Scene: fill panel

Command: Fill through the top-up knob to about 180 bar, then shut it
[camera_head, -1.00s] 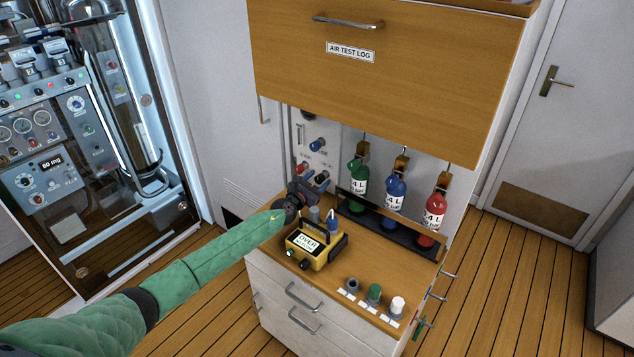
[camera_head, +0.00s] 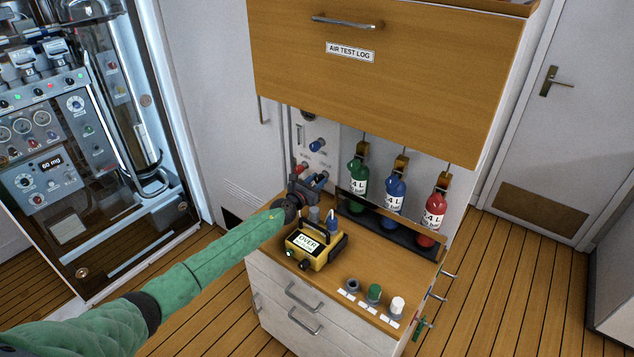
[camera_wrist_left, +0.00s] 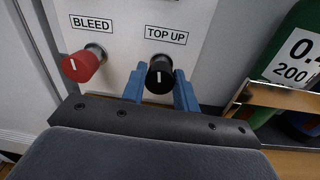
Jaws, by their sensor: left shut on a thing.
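The black TOP UP knob (camera_wrist_left: 159,75) is between the blue fingers of my left gripper (camera_wrist_left: 160,88) in the left wrist view. The gripper is shut on it. The white mark on the knob points about straight up. The red BLEED knob (camera_wrist_left: 83,64) is to its left, apart from the fingers. In the head view my left gripper (camera_head: 319,180) reaches the lower part of the white fill panel (camera_head: 321,141), and the arm hides part of that area. I see no readable pressure gauge. My right gripper is not in view.
A yellow meter (camera_head: 316,247) reading OVER stands on the wooden counter just in front of my gripper. Green (camera_head: 357,185), blue (camera_head: 394,201) and red (camera_head: 433,214) bottles stand in a rack to the right. A wooden AIR TEST LOG cabinet (camera_head: 420,95) overhangs the panel.

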